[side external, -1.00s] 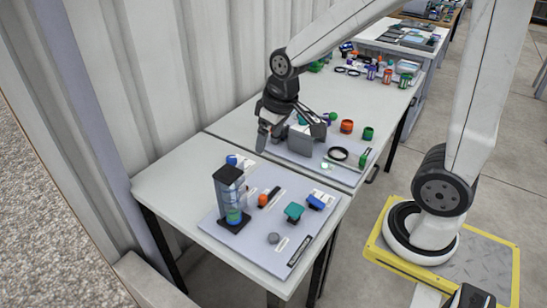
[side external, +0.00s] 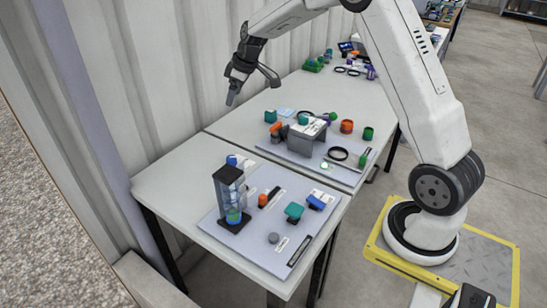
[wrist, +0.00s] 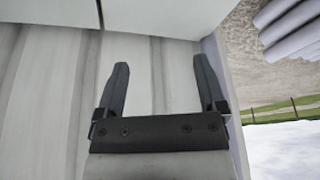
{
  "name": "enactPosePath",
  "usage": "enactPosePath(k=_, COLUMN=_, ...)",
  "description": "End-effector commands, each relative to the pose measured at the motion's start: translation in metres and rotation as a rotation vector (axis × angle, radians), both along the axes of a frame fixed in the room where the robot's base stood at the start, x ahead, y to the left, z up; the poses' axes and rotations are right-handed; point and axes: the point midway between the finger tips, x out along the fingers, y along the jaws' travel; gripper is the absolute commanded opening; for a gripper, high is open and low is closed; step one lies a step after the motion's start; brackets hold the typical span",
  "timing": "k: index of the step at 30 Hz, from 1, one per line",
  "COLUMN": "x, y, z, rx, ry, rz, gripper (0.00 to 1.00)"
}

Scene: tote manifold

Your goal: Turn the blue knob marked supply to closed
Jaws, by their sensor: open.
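Two blue knobs are on the near grey panel (side external: 254,240) in the side view. One blue knob (side external: 232,160) is at its back left; a blue handle-like knob (side external: 316,202) is at its right. The labels are too small to read, so I cannot tell which is marked supply. My gripper (side external: 252,86) is open and empty, high above the back of the table near the wall, well apart from both knobs. In the wrist view my gripper (wrist: 163,66) has spread fingers with only pale corrugated wall behind them.
A clear column (side external: 229,190) stands on the near panel, with an orange knob (side external: 262,200), a teal knob (side external: 294,211) and a grey knob (side external: 273,238). The far panel holds a grey block (side external: 307,135) and a black ring (side external: 338,153). The corrugated wall (side external: 180,70) is close behind.

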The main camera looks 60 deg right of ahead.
Motion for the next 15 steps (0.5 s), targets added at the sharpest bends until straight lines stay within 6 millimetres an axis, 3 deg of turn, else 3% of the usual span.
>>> enactPosePath(k=9, x=0.021, y=-0.025, z=-0.009, rx=0.000, ry=-0.032, rz=0.051, gripper=0.90)
enactPosePath(k=15, x=0.020, y=-0.024, z=-0.051, rx=0.002, ry=-0.028, rz=0.052, gripper=0.90)
